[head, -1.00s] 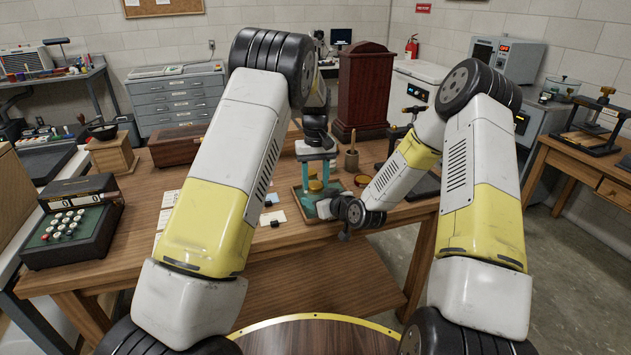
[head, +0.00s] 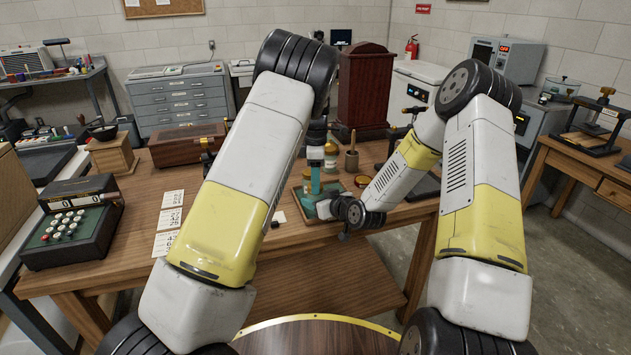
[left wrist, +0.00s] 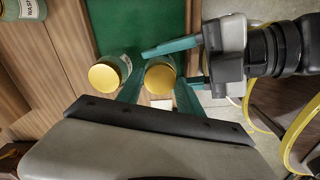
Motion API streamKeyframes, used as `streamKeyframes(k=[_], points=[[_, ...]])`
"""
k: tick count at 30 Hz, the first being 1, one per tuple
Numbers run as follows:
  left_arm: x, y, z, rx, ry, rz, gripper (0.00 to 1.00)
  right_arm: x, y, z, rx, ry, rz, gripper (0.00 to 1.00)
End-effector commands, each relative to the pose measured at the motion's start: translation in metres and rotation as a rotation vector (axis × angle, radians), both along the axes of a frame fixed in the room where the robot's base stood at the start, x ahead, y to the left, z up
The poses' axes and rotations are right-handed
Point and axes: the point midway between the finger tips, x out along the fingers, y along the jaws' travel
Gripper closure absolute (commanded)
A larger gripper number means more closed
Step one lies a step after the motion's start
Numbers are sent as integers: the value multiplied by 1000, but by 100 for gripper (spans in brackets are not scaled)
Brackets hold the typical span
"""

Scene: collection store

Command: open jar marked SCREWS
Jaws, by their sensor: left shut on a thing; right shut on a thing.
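A jar with a gold lid (left wrist: 160,77) stands between the teal fingers of my left gripper (left wrist: 160,90) in the left wrist view. Its label is not visible. My left gripper also shows in the head view (head: 316,175), pointing down and shut on the lid. My right gripper (left wrist: 172,66) reaches in from the right, its teal fingers closed around the same jar lower down; in the head view it is low over the table (head: 326,208). A second gold-lidded jar (left wrist: 108,73) stands beside it, its label unreadable. A third jar (left wrist: 24,10), label starting "WASH", is at the top left.
The jars are by a green tray (head: 297,207) on the wooden table. A wooden pestle and mortar (head: 351,160) and a small red-topped dish (head: 361,181) are close by. A dark wooden cabinet (head: 366,90) stands behind. Cards (head: 168,219) and an adding machine (head: 75,220) lie left.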

Motion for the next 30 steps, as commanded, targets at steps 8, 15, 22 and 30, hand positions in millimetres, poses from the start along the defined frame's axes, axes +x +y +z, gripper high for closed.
streamKeyframes(k=[8, 15, 22, 30], points=[[0, 0, 1, 0, -2, -2, 100, 0, 0, 0, 0, 0, 1, 100], [1, 0, 7, 0, -2, -3, 100, 0, 0, 0, 0, 0, 0, 100], [0, 0, 14, 0, -2, -3, 100, 0, 0, 0, 0, 0, 0, 100], [0, 0, 22, 0, 0, -3, 100, 0, 0, 0, 0, 0, 0, 100]])
